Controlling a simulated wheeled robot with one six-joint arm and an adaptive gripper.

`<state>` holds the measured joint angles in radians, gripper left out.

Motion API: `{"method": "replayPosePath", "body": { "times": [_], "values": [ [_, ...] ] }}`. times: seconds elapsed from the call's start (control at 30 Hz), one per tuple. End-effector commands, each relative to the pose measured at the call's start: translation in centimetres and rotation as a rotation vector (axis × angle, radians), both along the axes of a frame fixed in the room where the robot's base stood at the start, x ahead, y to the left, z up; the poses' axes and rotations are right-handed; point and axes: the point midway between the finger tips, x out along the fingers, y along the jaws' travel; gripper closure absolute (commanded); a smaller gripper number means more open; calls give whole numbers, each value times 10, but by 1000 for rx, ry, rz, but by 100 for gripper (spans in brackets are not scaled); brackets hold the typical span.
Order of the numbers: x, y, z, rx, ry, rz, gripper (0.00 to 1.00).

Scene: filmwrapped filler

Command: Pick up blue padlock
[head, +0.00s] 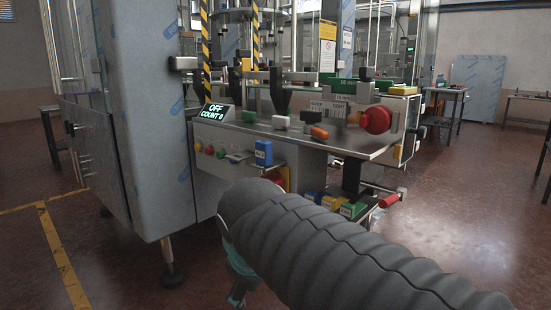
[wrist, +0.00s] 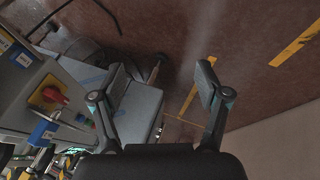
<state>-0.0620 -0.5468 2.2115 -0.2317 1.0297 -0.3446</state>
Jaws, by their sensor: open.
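A blue block that looks like the padlock (head: 263,152) is at the front panel of the machine, above a red part. A blue piece, likely the same padlock, shows at the left in the wrist view (wrist: 45,131), near a red knob on a yellow plate. My gripper (wrist: 160,78) is open and empty, its two fingers spread wide. It is off to the right of the blue piece in the wrist view, not touching it. In the head view my grey sleeved arm hides most of the gripper; only a teal part shows low down.
The machine's steel shelf (head: 330,140) holds small coloured blocks and a large red knob (head: 376,120). Blue, yellow and green blocks (head: 352,210) sit lower down beside my arm. A grey cabinet (head: 150,120) stands at the left. Open red-brown floor (head: 470,200) lies at the right.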

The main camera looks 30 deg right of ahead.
Motion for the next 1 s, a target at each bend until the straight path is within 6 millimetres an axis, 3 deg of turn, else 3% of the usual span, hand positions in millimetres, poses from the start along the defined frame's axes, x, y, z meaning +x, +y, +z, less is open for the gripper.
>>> {"method": "replayPosePath", "body": {
  "times": [0.03,0.3,0.6,0.8,1.0],
  "values": [
    [22,-6,11,-90,24,79,25],
    [125,-41,88,-611,220,484,25],
    [227,-56,156,-1092,571,786,25],
    [264,-54,183,-1265,789,879,25],
    [276,-54,192,-1322,890,907,25]
  ]
}}
